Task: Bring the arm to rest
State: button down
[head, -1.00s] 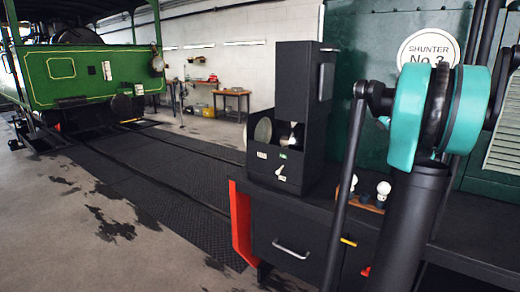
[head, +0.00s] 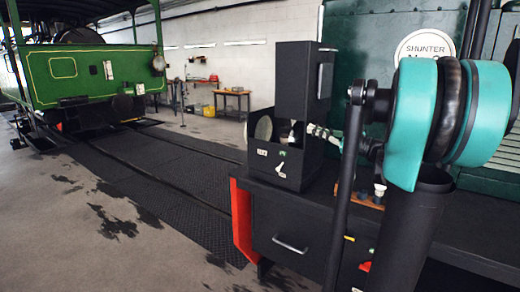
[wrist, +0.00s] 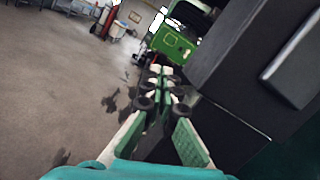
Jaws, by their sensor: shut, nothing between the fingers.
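My gripper (head: 318,131) shows in the head view beside the black box unit on the dark bench, pointing left across its open compartment. In the wrist view my gripper (wrist: 162,73) has its green and pale fingers together at the tips, with nothing between them. My teal arm joint stands large at the right of the head view and hides part of the bench and the round shunter sign (head: 425,45). Whether the fingers touch the black box unit (head: 300,80) cannot be told.
A round disc (head: 264,129) sits in the box's open compartment. A small wooden rack (head: 369,201) with white-topped pieces lies on the bench (head: 470,235) below my arm. A green steam tram (head: 90,75) stands far left. The floor between is clear.

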jog(key=s+a+f+n+g+h, duration=0.2)
jog(key=s+a+f+n+h, duration=0.15)
jog(key=f, duration=0.45)
jog(key=s+a+f+n+g+h, duration=0.1)
jog(key=s+a+f+n+h, duration=0.2)
jog(key=f, duration=0.5)
jog(key=s+a+f+n+g+h, duration=0.1)
jog(key=s+a+f+n+g, duration=0.15)
jog(key=s+f, duration=0.4)
jog(key=s+d+f+n+h, duration=0.4)
jog(key=s+d+f+n, duration=0.1)
jog(key=f, duration=0.3)
jog(key=s+d+f+n+h, duration=0.4)
jog(key=s+f+n+h, duration=0.1)
jog(key=f+n, duration=0.1)
jog(key=shift+s+d+f+g, duration=0.35)
jog(key=shift+s+f, duration=0.05)
jog(key=shift+f, duration=0.45)
